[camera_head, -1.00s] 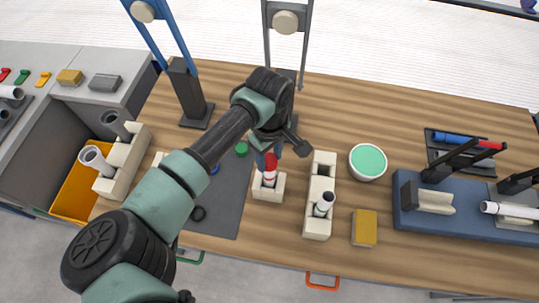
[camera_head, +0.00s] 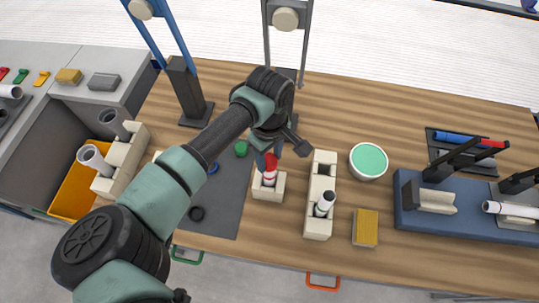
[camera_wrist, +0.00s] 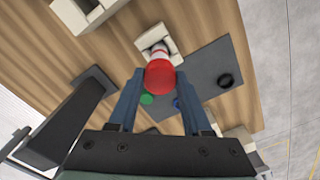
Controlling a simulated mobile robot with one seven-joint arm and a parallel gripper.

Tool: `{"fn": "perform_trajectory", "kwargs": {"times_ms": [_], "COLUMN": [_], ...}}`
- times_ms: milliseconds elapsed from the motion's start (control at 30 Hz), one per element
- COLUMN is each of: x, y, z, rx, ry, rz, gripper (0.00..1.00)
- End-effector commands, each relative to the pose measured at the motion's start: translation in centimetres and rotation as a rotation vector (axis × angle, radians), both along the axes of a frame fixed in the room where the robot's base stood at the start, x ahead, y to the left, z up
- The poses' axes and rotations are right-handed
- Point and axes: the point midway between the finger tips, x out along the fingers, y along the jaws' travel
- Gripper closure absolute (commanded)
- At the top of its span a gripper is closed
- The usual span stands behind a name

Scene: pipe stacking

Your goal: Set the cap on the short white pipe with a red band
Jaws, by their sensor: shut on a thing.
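A red cap (camera_head: 270,162) is between the blue fingers of my gripper (camera_head: 270,156), which is shut on it. In the wrist view, the cap (camera_wrist: 159,78) shows between the fingertips of my gripper (camera_wrist: 160,74). A short white pipe with a red band (camera_head: 268,180) stands upright in a cream block (camera_head: 268,192) directly under the cap. The cap is in line with the pipe's top; I cannot tell whether it is seated. In the wrist view, the cap hides part of the pipe (camera_wrist: 158,51).
Right of it, a longer cream block (camera_head: 318,226) holds a white pipe with a dark top (camera_head: 324,203). A dark mat (camera_head: 225,212) lies left, with green (camera_head: 241,149), blue and black caps. A green-topped bowl (camera_head: 368,161) and yellow block (camera_head: 365,227) stand right.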

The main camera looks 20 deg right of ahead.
Motion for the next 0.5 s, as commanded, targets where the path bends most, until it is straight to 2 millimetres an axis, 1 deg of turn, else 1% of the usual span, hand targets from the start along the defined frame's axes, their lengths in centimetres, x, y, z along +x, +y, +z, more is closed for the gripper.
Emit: {"fn": "perform_trajectory", "kwargs": {"times_ms": [233,267,300,433,500], "x": [-0.01,-0.01,-0.01,0.0,-0.01], "y": [-0.01,-0.01,-0.01,-0.02,-0.01], "z": [0.03,0.03,0.03,0.02,0.02], "rx": [0.0,-0.001,-0.001,-0.001,-0.001], "ry": [0.0,0.0,0.0,0.0,0.0], "rz": [0.0,0.0,0.0,0.0,0.0], "gripper": [1.0,0.48,0.4,0.17,0.16]}}
